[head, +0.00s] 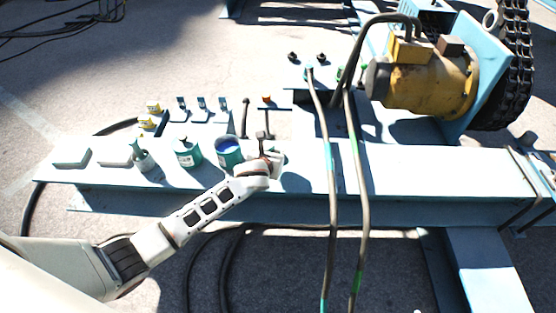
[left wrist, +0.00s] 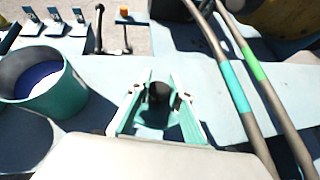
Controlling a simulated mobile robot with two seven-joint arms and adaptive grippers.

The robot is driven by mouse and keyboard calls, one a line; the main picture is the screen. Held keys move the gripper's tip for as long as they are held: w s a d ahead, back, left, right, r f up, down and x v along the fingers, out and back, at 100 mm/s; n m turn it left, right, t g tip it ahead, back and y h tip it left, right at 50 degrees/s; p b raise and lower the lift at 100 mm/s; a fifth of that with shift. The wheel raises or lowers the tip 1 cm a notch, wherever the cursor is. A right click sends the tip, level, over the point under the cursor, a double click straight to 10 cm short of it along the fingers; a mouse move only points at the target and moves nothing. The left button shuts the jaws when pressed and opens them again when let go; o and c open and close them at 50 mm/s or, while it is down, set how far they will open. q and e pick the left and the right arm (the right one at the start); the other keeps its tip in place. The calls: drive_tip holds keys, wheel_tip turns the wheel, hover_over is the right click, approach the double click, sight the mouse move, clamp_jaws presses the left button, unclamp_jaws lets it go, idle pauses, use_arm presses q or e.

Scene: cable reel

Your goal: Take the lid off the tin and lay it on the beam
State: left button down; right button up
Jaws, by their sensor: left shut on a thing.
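The teal tin (head: 230,162) stands upright on the pale blue beam (head: 430,168), open at the top with dark blue contents showing. It also shows at the left of the left wrist view (left wrist: 64,97). My left gripper (head: 268,160) is just right of the tin, over the beam. In the left wrist view its fingers (left wrist: 160,104) are closed around a dark round knob, which looks like that of the lid (left wrist: 158,92). Teal shows around the knob, but most of the lid is hidden by the gripper. I cannot tell whether it touches the beam. My right gripper is not in view.
Two cables (head: 329,150) cross the beam to the right. A yellow motor (head: 425,80) stands behind. The beam is bare right of the cables.

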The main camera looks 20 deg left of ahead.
use_arm(q)
drive_tip(key=shift+f, duration=0.25)
wheel_tip(320, 180, down, 4)
drive_tip(key=shift+s+f+b, duration=0.1)
drive_tip(key=shift+f+b, duration=0.1)
drive_tip(key=shift+b, duration=0.8)
drive_tip(key=shift+r, duration=0.25)
drive_tip(key=shift+f, duration=0.15)
drive_tip(key=c, duration=1.8)
unclamp_jaws()
drive_tip(key=shift+c, duration=0.2)
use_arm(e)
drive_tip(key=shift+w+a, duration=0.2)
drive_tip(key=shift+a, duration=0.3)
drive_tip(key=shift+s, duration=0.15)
